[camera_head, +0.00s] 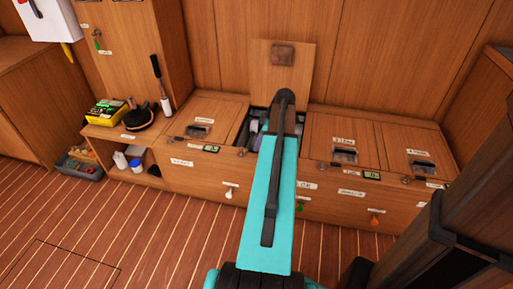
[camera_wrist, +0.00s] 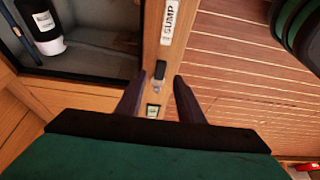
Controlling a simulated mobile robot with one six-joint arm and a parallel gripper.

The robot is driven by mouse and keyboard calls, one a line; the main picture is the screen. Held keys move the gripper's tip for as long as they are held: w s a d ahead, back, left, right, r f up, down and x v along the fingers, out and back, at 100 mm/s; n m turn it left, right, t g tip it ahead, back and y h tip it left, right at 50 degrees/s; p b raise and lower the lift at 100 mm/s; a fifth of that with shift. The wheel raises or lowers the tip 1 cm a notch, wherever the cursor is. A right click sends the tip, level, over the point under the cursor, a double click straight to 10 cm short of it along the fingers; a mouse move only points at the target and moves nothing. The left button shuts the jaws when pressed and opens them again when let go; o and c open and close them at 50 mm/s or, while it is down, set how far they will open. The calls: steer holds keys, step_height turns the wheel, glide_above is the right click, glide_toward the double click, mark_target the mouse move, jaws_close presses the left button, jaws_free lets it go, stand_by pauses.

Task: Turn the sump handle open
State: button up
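The sump handle is a small dark lever (camera_wrist: 160,69) on a pale metal base, set in the wooden edge strip just below the white SUMP label (camera_wrist: 169,22). My gripper (camera_wrist: 158,85) is open in the wrist view, with one dark finger on each side of the strip. The handle shows in the gap between the fingertips, and neither finger appears to touch it. How far the fingers are above it is hard to tell. In the head view my arm covers the gripper and part of the open locker's front edge.
The open locker (camera_wrist: 95,62) holds a dark bottle with a white label (camera_wrist: 43,25). Its wooden lid (camera_head: 283,63) stands raised against the wall. A small green-marked fitting (camera_wrist: 153,111) sits below the handle. Closed lockers flank the open one, and plank floor (camera_head: 100,235) lies in front.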

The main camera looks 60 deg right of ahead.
mark_target(249, 150)
steer(key=shift+b+x, duration=0.3)
steer(key=shift+x, duration=1.45)
jaws_close()
steer(key=shift+w+d, duration=0.1)
steer(key=shift+d, duration=0.15)
steer(key=shift+a, duration=0.15)
steer(key=shift+s, duration=0.25)
